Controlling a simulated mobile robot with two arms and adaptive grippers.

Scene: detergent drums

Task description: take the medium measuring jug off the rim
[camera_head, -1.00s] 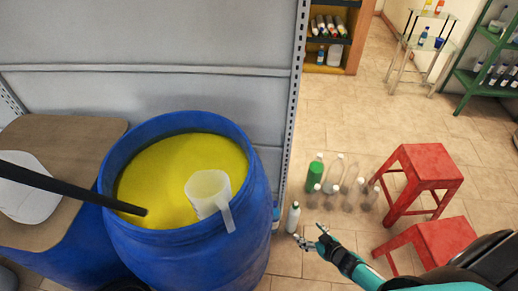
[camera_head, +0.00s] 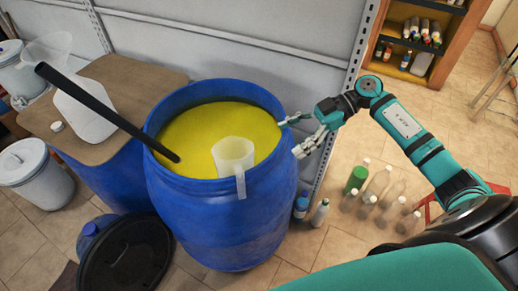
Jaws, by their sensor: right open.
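The measuring jug (camera_head: 233,154) is translucent white and hangs at the near right rim of the blue drum (camera_head: 218,226). Its handle hooks over the outside of the rim and its body is inside, above the yellow liquid (camera_head: 200,128). My right gripper (camera_head: 290,136) is open and empty, its fingers pointing left at the drum's right rim. It is to the right of the jug and apart from it. My left gripper is not in view.
A black stick (camera_head: 105,112) leans out of the drum. Several bottles (camera_head: 357,177) stand on the floor at right. A grey panel (camera_head: 220,45) is behind the drum.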

